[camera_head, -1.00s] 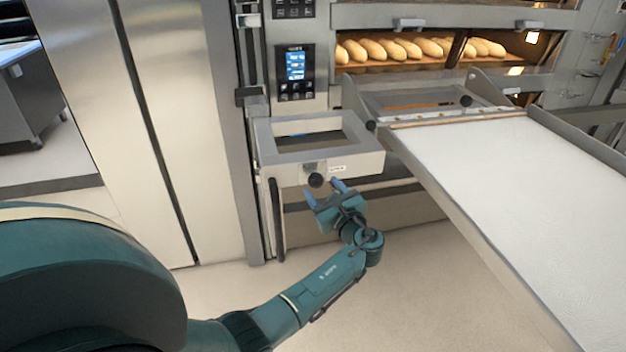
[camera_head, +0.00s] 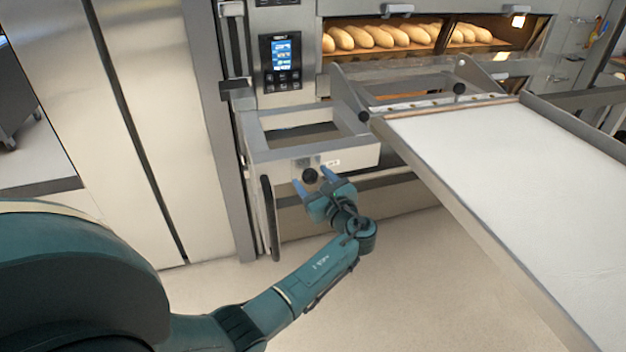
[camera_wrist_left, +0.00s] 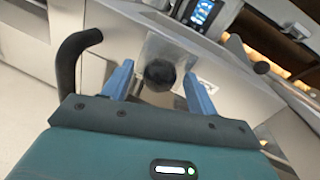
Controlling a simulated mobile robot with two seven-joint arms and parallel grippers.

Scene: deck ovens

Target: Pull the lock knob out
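The lock knob (camera_head: 310,176) is a round black knob on a small metal plate on the front of the grey frame (camera_head: 352,158) below the control panel. My left gripper (camera_head: 313,178) is open, with its blue fingers on either side of the knob. In the left wrist view the knob (camera_wrist_left: 160,75) lies between the two fingertips (camera_wrist_left: 158,80), with a visible gap to each finger. I cannot tell how far the fingers reach past the knob in depth. My right gripper is not in view.
A loader with a white belt (camera_head: 490,150) fills the right side, close to the arm. A dark vertical handle (camera_head: 270,217) stands left of the knob. Bread loaves (camera_head: 385,37) lie in the lit oven behind. The floor (camera_head: 400,290) below is clear.

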